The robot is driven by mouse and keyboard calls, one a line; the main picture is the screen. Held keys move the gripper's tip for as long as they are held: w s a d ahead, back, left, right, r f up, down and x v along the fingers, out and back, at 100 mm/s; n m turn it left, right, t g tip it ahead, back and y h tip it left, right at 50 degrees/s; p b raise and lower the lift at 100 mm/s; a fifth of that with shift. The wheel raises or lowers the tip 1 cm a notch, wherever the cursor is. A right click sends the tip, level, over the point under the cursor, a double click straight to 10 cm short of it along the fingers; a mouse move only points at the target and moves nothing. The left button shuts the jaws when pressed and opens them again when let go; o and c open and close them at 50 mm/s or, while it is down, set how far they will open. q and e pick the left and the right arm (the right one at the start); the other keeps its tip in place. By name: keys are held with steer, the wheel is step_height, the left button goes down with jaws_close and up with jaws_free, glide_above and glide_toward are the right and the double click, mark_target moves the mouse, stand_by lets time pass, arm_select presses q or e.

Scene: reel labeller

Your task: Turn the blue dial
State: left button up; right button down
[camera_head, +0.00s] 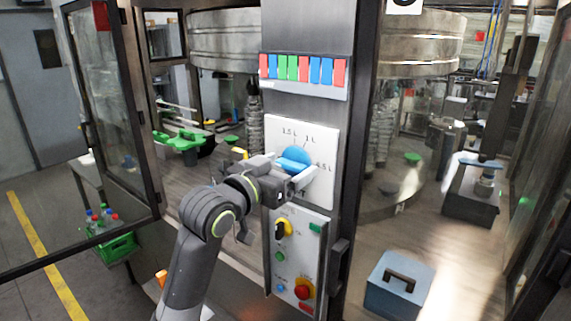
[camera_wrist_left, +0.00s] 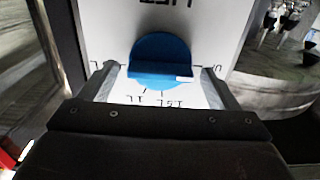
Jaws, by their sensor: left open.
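The blue dial (camera_head: 294,158) sits on a white panel (camera_head: 325,192) on the machine's grey column, with volume marks such as 1.5 L and 1 L around it. In the left wrist view the dial (camera_wrist_left: 160,62) shows as a round blue disc with a raised grip bar across it. My left gripper (camera_head: 296,178) is in front of the dial's lower part. It also shows in the left wrist view (camera_wrist_left: 166,82), open, with one finger on each side of the dial and gaps between. I cannot tell how far the fingertips are from the panel. My right gripper is not in view.
A row of coloured buttons (camera_head: 303,70) is above the dial. A lower control panel (camera_head: 297,262) has a yellow-black switch and a red knob (camera_head: 303,292). An open glass door (camera_head: 112,110) stands at left. A blue box (camera_head: 398,288) is at lower right.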

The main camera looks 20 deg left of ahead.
arm_select(q)
steer(key=shift+c, duration=0.2)
steer(key=c, duration=0.9)
steer(key=shift+m, duration=0.3)
steer(key=m+b, duration=0.1)
steer(key=m, duration=0.2)
steer(key=shift+d+f+m+b, duration=0.1)
steer(key=shift+m+b, duration=0.2)
steer(key=shift+b, duration=0.1)
steer(key=m+b, duration=0.1)
steer(key=m, duration=0.2)
steer(key=shift+m+b, duration=0.3)
steer(key=shift+b, duration=0.05)
steer(key=m+b, duration=0.2)
steer(key=m, duration=0.2)
steer(key=shift+f+m, duration=0.1)
steer(key=shift+m, duration=0.2)
steer(key=shift+m+b, duration=1.25)
steer(key=shift+m, duration=0.55)
